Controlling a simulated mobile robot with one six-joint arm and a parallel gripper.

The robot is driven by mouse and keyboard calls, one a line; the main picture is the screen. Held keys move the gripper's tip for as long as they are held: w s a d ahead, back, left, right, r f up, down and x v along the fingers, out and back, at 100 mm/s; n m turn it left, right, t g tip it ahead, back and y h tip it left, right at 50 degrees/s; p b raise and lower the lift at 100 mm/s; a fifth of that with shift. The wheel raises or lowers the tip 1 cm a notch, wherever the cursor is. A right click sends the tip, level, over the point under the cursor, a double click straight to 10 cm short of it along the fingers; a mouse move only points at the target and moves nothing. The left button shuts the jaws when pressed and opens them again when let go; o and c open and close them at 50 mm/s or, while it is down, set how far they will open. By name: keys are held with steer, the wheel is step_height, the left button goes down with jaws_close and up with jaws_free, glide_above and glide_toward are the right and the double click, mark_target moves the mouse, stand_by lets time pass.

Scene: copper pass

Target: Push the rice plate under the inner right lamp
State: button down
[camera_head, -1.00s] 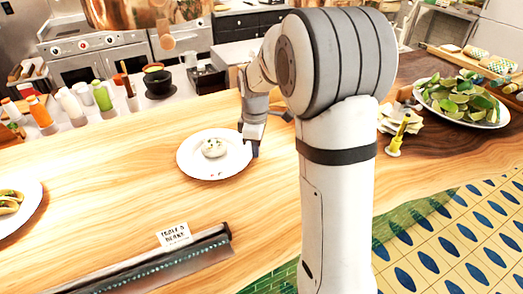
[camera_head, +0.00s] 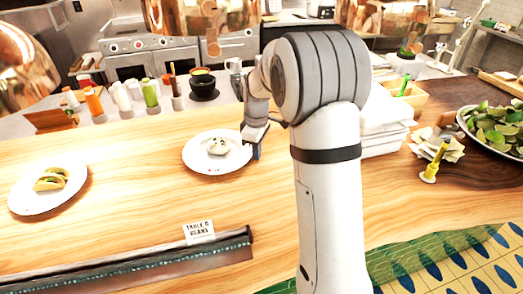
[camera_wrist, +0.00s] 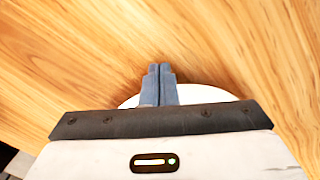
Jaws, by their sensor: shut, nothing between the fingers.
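The rice plate (camera_head: 200,161) is a white round plate with a small white mound of rice (camera_head: 219,146) in its middle. It lies flat on the wooden counter. My gripper (camera_head: 256,150) is shut and empty, low at the plate's right edge; whether it touches the rim I cannot tell. In the wrist view the shut fingers (camera_wrist: 158,85) stand in front of the plate's white rim (camera_wrist: 205,94), and my gripper body hides the rest of the plate. Copper lamps (camera_head: 378,18) hang at the top of the head view, cut off by the frame; another copper lamp (camera_head: 22,60) is at the left.
A plate of tacos (camera_head: 30,205) lies to the left, with free wood (camera_head: 130,170) between the plates. A ticket rail (camera_head: 130,262) with a card (camera_head: 199,230) runs along the front. Bottles (camera_head: 150,93) stand behind; white stacked containers (camera_head: 385,120) and a lime plate (camera_head: 465,124) are at right.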

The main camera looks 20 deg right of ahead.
mark_target(267, 162)
steer(key=shift+s+d, duration=0.45)
steer(key=shift+d, duration=0.2)
steer(key=shift+s+d, duration=0.45)
steer(key=shift+d, duration=0.15)
steer(key=shift+s+d+r+b, duration=0.2)
steer(key=shift+d+r+b, duration=0.15)
steer(key=shift+r, duration=0.25)
step_height(267, 162, up, 9)
steer(key=shift+b, duration=0.3)
steer(key=shift+s+f, duration=0.1)
steer(key=s+r+b, duration=0.1)
steer(key=s+b, duration=0.2)
steer(key=s, duration=0.9)
